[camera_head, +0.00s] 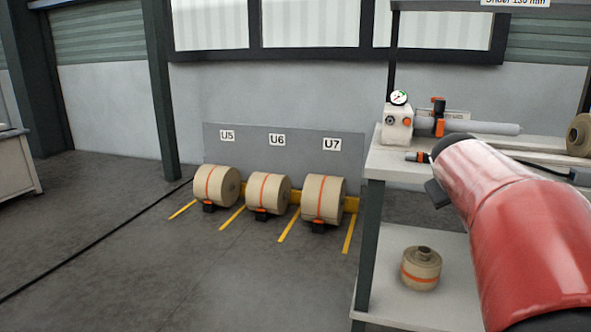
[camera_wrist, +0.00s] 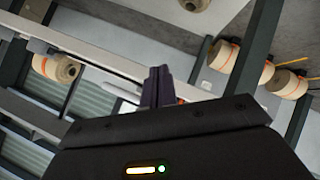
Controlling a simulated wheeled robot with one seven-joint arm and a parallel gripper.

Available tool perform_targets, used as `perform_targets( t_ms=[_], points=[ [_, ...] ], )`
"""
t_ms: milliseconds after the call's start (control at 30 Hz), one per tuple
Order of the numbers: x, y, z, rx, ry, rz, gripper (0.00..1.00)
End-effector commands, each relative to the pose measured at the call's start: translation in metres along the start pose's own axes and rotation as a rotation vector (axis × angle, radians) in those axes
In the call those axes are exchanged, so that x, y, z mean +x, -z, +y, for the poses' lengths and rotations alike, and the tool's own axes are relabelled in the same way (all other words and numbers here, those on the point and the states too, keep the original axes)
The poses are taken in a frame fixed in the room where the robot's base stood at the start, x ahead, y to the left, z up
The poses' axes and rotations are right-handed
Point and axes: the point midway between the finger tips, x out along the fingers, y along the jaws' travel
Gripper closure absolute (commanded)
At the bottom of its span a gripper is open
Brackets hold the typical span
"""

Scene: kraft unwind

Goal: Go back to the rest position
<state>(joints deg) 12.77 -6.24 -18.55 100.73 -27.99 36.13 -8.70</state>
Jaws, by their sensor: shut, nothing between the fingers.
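My gripper shows in the wrist view (camera_wrist: 160,75) with its dark fingers together and nothing between them. In the head view my red arm reaches in from the lower right, beside the workbench (camera_head: 390,160); the fingers themselves are hard to make out there. Behind the arm's dark end, the bench carries a white unit with a gauge (camera_head: 398,122) and a grey shaft (camera_head: 490,127) with an orange clamp.
A kraft roll (camera_head: 421,268) sits on the lower shelf (camera_head: 390,305), and another (camera_head: 579,135) is at the bench's right. Three banded rolls rest on the floor under signs U5 (camera_head: 216,186), U6 (camera_head: 267,193) and U7 (camera_head: 323,200). The floor at left centre is clear.

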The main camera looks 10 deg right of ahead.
Motion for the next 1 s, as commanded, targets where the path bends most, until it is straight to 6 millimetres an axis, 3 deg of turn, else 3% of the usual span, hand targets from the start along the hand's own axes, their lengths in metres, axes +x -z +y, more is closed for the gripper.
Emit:
perform_targets(
  t_ms=[33, 200, 300, 433, 500, 633, 1000],
  points=[
    [-0.021, -0.011, -0.033, 0.023, 0.081, 0.006, 1.0],
    [-0.085, -0.062, -0.136, 0.067, 0.329, -0.025, 1.0],
    [-0.121, -0.101, -0.188, 0.069, 0.452, -0.058, 1.0],
    [-0.159, -0.154, -0.239, 0.055, 0.573, -0.109, 1.0],
    [-0.172, -0.179, -0.257, 0.047, 0.614, -0.136, 1.0],
    [-0.185, -0.208, -0.277, 0.036, 0.659, -0.169, 1.0],
    [-0.188, -0.216, -0.282, 0.034, 0.67, -0.18, 1.0]
  ],
)
